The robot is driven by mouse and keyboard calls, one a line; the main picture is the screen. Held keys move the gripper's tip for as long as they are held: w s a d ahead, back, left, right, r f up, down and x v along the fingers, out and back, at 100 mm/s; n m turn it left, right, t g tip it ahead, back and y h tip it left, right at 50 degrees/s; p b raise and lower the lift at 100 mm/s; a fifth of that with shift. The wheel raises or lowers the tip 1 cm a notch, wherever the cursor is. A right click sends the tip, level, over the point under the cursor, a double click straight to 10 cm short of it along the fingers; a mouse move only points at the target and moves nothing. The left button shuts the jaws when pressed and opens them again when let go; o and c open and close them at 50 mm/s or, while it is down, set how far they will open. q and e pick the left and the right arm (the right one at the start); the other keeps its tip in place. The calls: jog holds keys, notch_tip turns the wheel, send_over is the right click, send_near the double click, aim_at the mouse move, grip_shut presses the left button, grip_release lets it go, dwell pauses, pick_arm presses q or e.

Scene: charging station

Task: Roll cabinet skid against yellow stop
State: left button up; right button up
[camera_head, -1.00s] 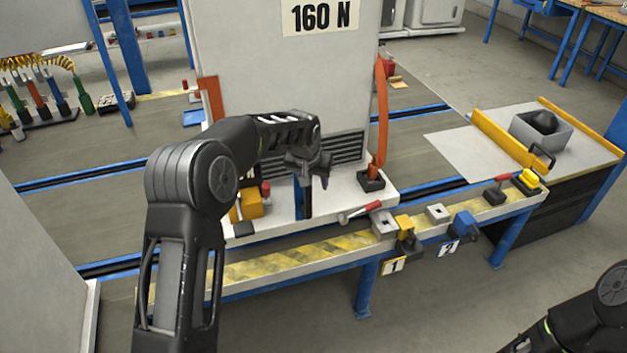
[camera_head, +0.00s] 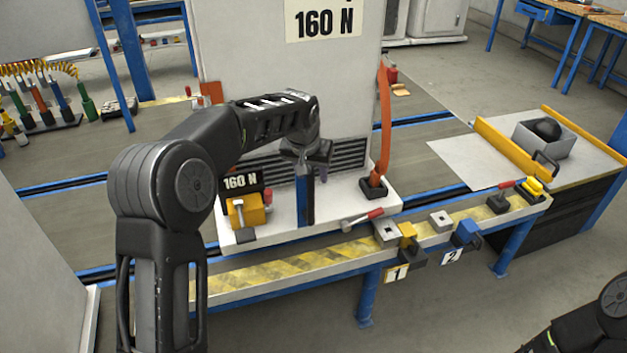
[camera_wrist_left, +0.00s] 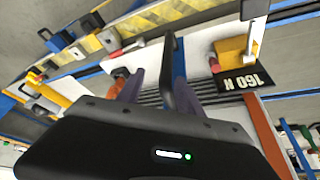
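The tall grey cabinet (camera_head: 330,85) stands on a pale skid (camera_head: 345,210) behind the striped rail. An upright blue post (camera_head: 306,200) rises from the skid's front. My left gripper (camera_head: 308,165) is at the top of this post; in the left wrist view the fingers (camera_wrist_left: 150,85) are close around or beside it, and their grip is unclear. A long yellow bar (camera_head: 515,147) stands on the pale plate at right, well apart from the skid. A smaller yellow block (camera_head: 533,186) sits at the rail's right end. My right gripper is out of view.
An orange lever (camera_head: 383,130) and a yellow block (camera_head: 246,210) beside a "160 N" plate (camera_head: 241,182) are on the skid. A red-handled tool (camera_head: 362,219) lies at its front edge. Blue floor rails (camera_head: 415,117) run behind; clear floor separates the skid from the pale plate (camera_head: 465,160).

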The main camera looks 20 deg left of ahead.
pick_arm(q)
jog(key=shift+d+r, duration=0.1)
jog(key=shift+r, duration=0.15)
jog(key=p+v, duration=0.3)
jog(key=v, duration=0.5)
jog(key=shift+s+r+p, duration=0.2)
jog(key=shift+r+p, duration=0.15)
dwell(0.4)
dwell(0.5)
